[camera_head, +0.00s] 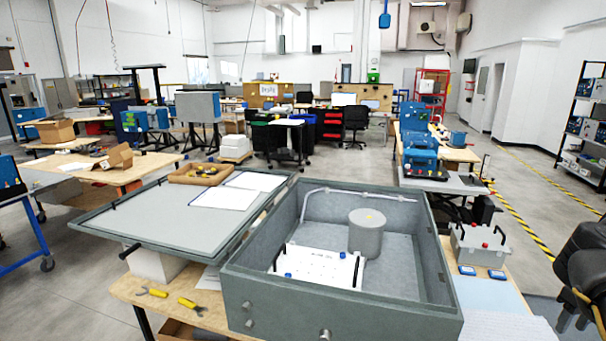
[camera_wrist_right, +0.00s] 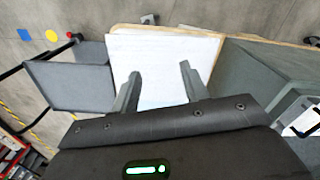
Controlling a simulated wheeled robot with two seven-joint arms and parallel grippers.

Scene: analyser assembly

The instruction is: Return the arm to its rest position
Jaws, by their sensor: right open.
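My right arm (camera_head: 585,265) shows as a dark shape at the right edge of the head view, beside the workbench and clear of the case. In the right wrist view, my right gripper (camera_wrist_right: 158,72) is open, its two grey fingers apart with nothing between them. A white sheet (camera_wrist_right: 165,52) on the bench lies beyond the fingers. The open grey analyser case (camera_head: 345,309) stands on the bench, to the left of my right arm. Inside it are a white panel (camera_head: 318,266) with black handles and a grey cylinder (camera_head: 367,232). My left gripper is not in view.
The case's lid (camera_head: 170,217) lies open at the left, with papers and a parts tray (camera_head: 200,174) on it. Yellow-handled pliers (camera_head: 192,306) lie at the bench front. A grey box (camera_head: 480,245) with red knobs stands right of the case. Open floor lies farther right.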

